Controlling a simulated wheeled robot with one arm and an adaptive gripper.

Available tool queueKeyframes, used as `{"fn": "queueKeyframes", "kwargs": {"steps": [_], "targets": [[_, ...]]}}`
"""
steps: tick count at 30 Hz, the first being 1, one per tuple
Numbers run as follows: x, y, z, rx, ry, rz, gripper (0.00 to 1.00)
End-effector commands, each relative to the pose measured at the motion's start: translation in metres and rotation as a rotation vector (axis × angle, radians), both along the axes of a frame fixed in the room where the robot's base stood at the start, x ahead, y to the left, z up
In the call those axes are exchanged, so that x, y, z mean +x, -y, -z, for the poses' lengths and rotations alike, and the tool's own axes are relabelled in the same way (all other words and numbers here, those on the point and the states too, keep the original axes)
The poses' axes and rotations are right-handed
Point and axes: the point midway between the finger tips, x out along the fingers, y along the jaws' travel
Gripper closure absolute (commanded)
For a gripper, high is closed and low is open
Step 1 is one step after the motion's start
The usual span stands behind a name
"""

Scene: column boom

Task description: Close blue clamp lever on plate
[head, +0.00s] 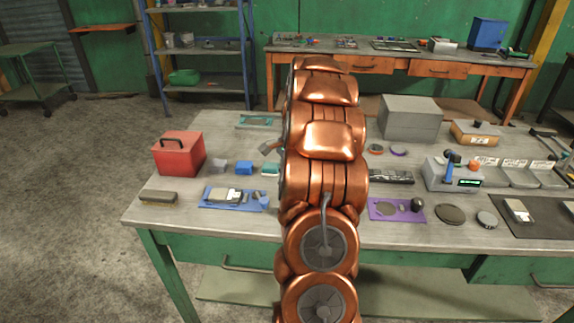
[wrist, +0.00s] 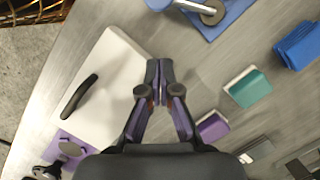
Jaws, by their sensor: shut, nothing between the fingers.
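The blue plate (head: 208,203) lies near the front left of the bench, with a pale block on it and a small blue clamp part (head: 259,197) at its right end. In the wrist view the blue plate (wrist: 236,12) is cut off by the top edge. A round metal disc (wrist: 212,11) and part of a pale blue lever (wrist: 190,4) show there; I cannot tell how far the lever is swung. My gripper (wrist: 160,66) is shut and empty, with its tips below and left of the plate in that view, apart from it. My arm mostly hides it in the head view.
A white slab with a black handle (wrist: 80,95) lies left of my gripper. A teal block (wrist: 248,87), a purple block (wrist: 212,126) and a blue block (wrist: 298,43) lie right. A purple plate (head: 382,211) and red box (head: 180,157) also stand on the bench.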

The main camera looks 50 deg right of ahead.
Motion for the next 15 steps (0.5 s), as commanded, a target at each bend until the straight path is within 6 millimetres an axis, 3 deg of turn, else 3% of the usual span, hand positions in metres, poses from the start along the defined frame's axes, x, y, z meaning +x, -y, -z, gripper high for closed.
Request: {"fn": "queueKeyframes", "kwargs": {"steps": [3, 15], "targets": [[0.001, -0.006, 0.014, 0.001, -0.001, 0.000, 1.00], [0.007, -0.040, 0.018, -0.001, -0.001, -0.001, 1.00]]}}
